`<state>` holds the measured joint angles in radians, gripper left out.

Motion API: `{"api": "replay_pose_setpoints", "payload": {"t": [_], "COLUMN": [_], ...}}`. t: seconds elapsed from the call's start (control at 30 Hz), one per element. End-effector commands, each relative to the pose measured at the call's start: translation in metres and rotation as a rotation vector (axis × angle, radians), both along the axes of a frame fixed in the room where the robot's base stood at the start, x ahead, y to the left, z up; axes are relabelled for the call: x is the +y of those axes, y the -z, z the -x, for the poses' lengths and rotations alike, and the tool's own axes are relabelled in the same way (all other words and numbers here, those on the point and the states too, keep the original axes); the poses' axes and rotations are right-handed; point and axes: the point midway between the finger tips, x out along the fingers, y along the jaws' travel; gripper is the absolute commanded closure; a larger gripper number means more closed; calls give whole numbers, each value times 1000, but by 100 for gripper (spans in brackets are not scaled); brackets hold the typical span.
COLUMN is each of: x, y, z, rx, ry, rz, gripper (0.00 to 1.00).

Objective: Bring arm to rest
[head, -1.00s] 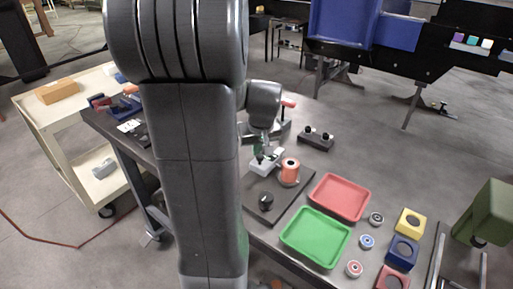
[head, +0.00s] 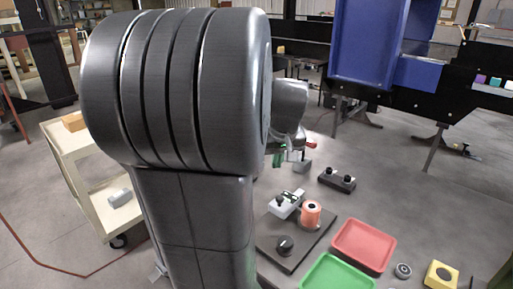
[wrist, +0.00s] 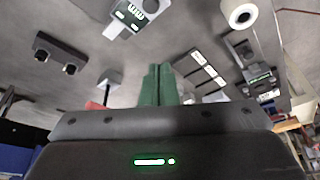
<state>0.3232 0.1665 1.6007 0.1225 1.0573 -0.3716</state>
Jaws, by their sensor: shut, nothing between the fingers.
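My arm (head: 195,90) fills the left middle of the head view and hides part of the bench behind it. My gripper (wrist: 160,85) shows in the wrist view with its two green fingers together and nothing between them. In the head view a small green part of the gripper (head: 279,157) shows beside the arm, above the bench. The fingers look apart from the things on the bench.
A white device (head: 286,204), an orange spool (head: 311,214) and a black knob (head: 285,245) are on a dark plate. A red tray (head: 363,245), a green tray (head: 335,275) and a two-knob block (head: 337,180) are nearby. A cream cart (head: 90,180) stands left.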

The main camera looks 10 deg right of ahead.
Motion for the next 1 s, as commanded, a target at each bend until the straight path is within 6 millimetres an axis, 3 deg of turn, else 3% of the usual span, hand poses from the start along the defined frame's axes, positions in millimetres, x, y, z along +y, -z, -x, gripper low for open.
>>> {"api": "replay_pose_setpoints", "payload": {"t": [0.43, 0.9, 1.0], "x": [1, 10, 8], "y": [9, 90, 95], "z": [-3, -27, -23], "rx": [3, 6, -1], "ry": [0, -2, 2], "rz": [-1, -2, -1], "gripper": [100, 100, 100]}}
